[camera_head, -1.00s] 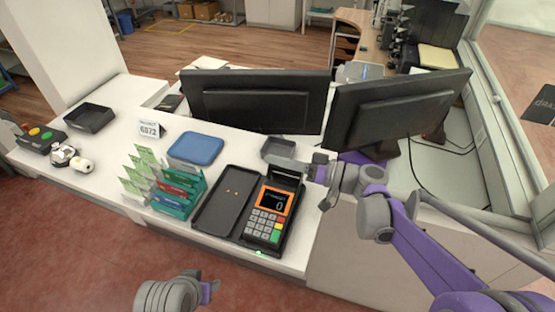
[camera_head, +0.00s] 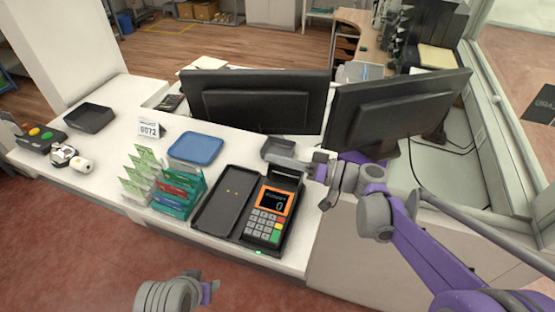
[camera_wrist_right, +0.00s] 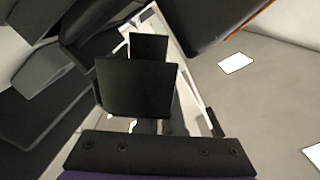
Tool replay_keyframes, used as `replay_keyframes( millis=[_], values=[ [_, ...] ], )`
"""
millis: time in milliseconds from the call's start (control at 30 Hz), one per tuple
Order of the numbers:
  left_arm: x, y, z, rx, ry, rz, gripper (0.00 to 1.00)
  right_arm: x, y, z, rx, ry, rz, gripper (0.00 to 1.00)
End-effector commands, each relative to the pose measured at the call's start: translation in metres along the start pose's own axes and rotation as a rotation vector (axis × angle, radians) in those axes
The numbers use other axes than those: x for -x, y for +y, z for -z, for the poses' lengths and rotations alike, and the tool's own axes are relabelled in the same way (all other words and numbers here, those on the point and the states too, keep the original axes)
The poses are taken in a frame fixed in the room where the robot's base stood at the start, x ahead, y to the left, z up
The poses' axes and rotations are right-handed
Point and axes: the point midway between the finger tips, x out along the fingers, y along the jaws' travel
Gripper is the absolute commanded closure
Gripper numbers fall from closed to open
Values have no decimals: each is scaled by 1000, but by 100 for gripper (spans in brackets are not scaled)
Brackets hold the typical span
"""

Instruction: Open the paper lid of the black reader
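The black reader (camera_head: 264,213) stands on the white counter near its front edge, with an orange-framed screen and a keypad. Its raised black back part (camera_head: 285,177) is at the far end, partly covered by my right gripper; whether the paper lid there is open cannot be told. My right gripper (camera_head: 290,163) reaches in from the right, its grey finger lying just above or against that part; contact is unclear. In the right wrist view, dark finger-like plates (camera_wrist_right: 137,90) show beside a dark body with an orange edge (camera_wrist_right: 205,22). My left gripper (camera_head: 207,290) is low in front of the counter, away from the reader.
A long black tray (camera_head: 226,200) lies directly left of the reader. A teal card rack (camera_head: 178,196) and a blue tray (camera_head: 196,148) are further left. A small dark grey tray (camera_head: 278,147) sits behind the reader. Two monitors (camera_head: 262,100) stand behind, the right one (camera_head: 390,115) close to my right arm.

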Motion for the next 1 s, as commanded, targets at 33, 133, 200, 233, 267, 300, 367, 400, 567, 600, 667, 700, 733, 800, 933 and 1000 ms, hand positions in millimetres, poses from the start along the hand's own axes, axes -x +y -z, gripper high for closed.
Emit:
replay_keyframes(
  millis=[33,133,200,233,267,300,367,400,567,600,667,700,733,800,933,1000],
  values=[
    [0,0,0,0,0,0,50,0,1,1,-20,0,0,100],
    [0,0,0,0,0,0,50,0,4,4,-77,0,0,100],
    [-1,0,-1,0,-1,0,50,0,6,6,-129,0,-1,100],
    [-1,0,-1,0,-1,0,50,0,7,6,-153,0,-1,100],
    [-1,0,-1,0,-1,0,50,0,8,7,-178,0,-1,100],
    [-2,0,-1,0,-1,0,50,0,10,8,-213,0,-1,100],
    [-2,0,-2,0,-1,0,50,0,12,10,-269,1,-1,100],
    [-3,0,-2,0,-1,0,50,0,14,11,-307,1,-1,100],
    [-6,0,-4,0,-3,0,50,0,22,15,-460,0,0,100],
    [-6,0,-5,0,-3,0,50,0,24,16,-497,0,0,100],
    [-8,0,-6,0,-4,0,50,0,27,16,-552,0,0,100],
    [-8,0,-6,0,-4,0,50,0,29,17,-587,0,0,100],
    [-9,0,-7,0,-4,0,50,0,31,17,-613,0,0,100],
    [-10,0,-8,0,-5,0,50,0,34,18,-670,0,0,100],
    [-13,0,-9,0,-6,0,50,0,39,18,-762,0,0,100],
    [-14,0,-10,0,-6,0,50,0,41,19,-804,0,0,100]
  ],
)
